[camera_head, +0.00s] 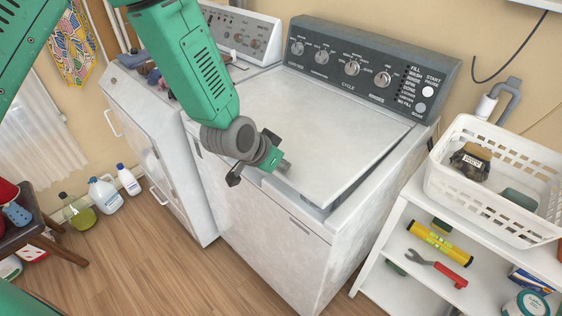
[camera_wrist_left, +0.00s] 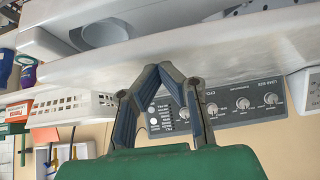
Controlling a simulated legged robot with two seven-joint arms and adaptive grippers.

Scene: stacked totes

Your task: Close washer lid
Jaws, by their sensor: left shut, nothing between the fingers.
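The washer (camera_head: 270,225) is the white machine in the middle of the head view, with a dark control panel (camera_head: 365,70) at its back. Its pale lid (camera_head: 315,125) lies low over the top, with its front edge slightly raised and a dark gap under the front right corner. My left gripper (camera_head: 284,166) is at the lid's front edge, shut and empty. In the left wrist view its fingertips (camera_wrist_left: 165,68) meet against or just in front of the lid (camera_wrist_left: 230,50); contact is unclear. Part of a round opening shows past the lid there. My right gripper is not in view.
A second white appliance (camera_head: 160,135) stands close on the left. A white shelf (camera_head: 410,220) with tools and a white basket (camera_head: 480,190) stands close on the right. Bottles (camera_head: 104,193) and a dark stool (camera_head: 25,235) are at the left. Wooden floor lies in front.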

